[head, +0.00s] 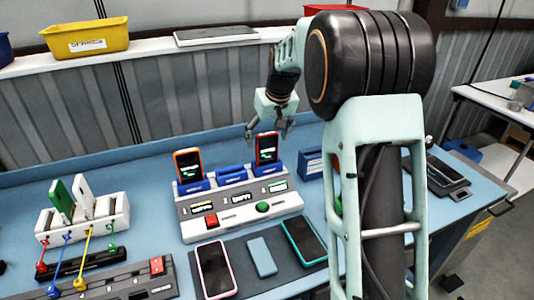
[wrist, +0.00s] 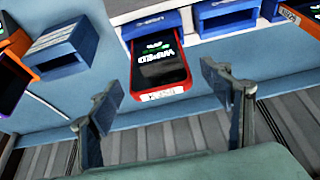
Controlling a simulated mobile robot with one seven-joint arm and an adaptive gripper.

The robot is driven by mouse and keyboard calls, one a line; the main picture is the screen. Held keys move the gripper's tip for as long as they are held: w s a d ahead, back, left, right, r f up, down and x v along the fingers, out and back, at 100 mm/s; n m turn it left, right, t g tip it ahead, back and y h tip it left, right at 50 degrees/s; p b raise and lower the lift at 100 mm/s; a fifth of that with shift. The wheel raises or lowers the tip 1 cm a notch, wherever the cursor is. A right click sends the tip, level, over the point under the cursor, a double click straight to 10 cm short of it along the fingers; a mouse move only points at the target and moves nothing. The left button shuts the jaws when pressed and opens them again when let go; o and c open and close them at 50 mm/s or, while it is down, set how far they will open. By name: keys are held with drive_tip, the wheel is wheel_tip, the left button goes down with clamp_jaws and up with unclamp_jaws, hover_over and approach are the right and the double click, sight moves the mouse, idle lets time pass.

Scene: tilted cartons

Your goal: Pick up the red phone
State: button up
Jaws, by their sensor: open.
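The red phone (head: 266,147) stands upright in a blue dock slot at the right end of the charging station. Its dark screen shows white and green text in the wrist view (wrist: 159,62). My gripper (head: 267,135) is open and empty, just above and around the phone's top in the head view. In the wrist view, the fingers of my gripper (wrist: 168,96) are spread to either side of the phone's near end, with gaps between.
An orange phone (head: 187,163) stands in the left slot of the charging station (head: 225,207); the middle slot (head: 232,171) looks empty. A blue box (head: 310,164) stands right of the station. Phones lie on a dark mat (head: 280,284) in front. A corrugated wall (head: 180,95) stands behind.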

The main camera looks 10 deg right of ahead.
drive_tip(key=shift+w+f, duration=0.2)
drive_tip(key=shift+f, duration=0.3)
drive_tip(key=c, duration=1.3)
drive_tip(key=shift+c, duration=0.2)
drive_tip(key=shift+r, duration=0.15)
